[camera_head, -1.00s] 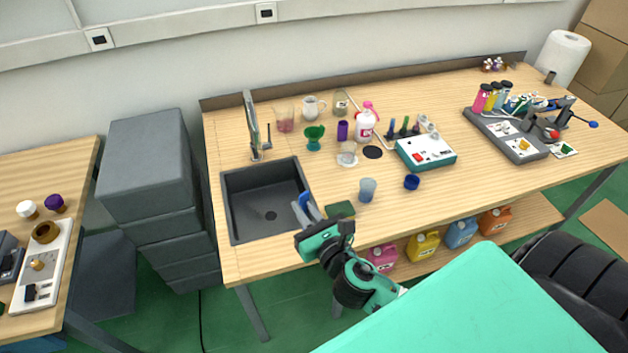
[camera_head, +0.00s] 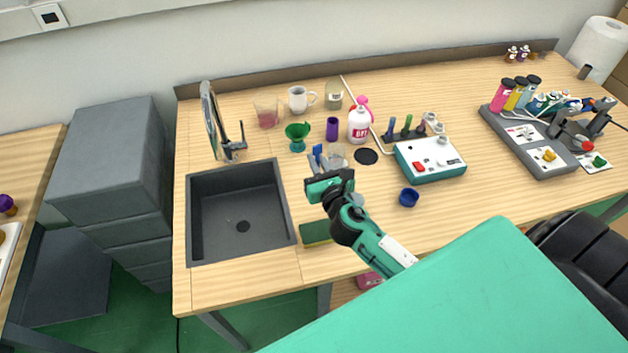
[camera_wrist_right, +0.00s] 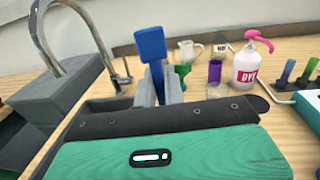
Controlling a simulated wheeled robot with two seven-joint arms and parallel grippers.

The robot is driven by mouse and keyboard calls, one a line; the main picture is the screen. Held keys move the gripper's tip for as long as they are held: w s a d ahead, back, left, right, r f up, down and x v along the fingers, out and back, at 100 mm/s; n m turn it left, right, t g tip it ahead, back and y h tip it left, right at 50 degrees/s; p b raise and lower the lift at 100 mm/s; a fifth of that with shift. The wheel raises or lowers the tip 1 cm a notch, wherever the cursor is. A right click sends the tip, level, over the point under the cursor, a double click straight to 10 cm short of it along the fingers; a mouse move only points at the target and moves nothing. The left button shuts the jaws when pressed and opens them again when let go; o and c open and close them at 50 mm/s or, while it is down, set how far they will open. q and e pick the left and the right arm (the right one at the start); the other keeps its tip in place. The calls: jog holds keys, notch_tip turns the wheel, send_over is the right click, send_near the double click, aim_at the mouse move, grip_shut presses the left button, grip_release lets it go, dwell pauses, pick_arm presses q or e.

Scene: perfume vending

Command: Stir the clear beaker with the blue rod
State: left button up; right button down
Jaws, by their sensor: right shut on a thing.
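My right gripper (camera_head: 317,166) is shut on the blue rod (camera_head: 317,152). In the right wrist view the blue rod (camera_wrist_right: 150,45) stands up between the gripper's grey fingers (camera_wrist_right: 160,90), tilted slightly. Its lower part is hidden by the gripper. In the head view the gripper is right of the sink, just left of the clear beaker (camera_head: 338,154). The beaker stands on the bench, partly hidden behind the gripper. I cannot tell whether rod and beaker touch. My left gripper is not in view.
The sink (camera_head: 194,225) and its tap (camera_head: 213,125) are to the left. A green funnel-shaped cup (camera_head: 297,135), purple cylinder (camera_head: 332,129) and white spray bottle (camera_head: 359,125) stand behind. A sponge (camera_head: 316,233) lies near the front. A blue cup (camera_head: 409,197) is to the right.

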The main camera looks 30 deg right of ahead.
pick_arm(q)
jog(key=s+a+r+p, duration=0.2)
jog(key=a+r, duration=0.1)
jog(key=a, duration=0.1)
pick_arm(e)
jog(key=w+d+r+m+g+h+p, duration=0.1)
jog(key=w+d+r+m+h, duration=0.25)
jog(key=w+d, duration=1.05)
pick_arm(q)
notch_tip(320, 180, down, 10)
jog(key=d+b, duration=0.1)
jog(key=b, duration=1)
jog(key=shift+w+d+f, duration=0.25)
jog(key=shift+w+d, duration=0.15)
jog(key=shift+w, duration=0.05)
pick_arm(e)
notch_tip(320, 180, down, 12)
jog(key=shift+s+d+n+h, duration=0.2)
jog(key=shift+s+n+h, duration=0.1)
jog(key=shift+n+h, duration=0.05)
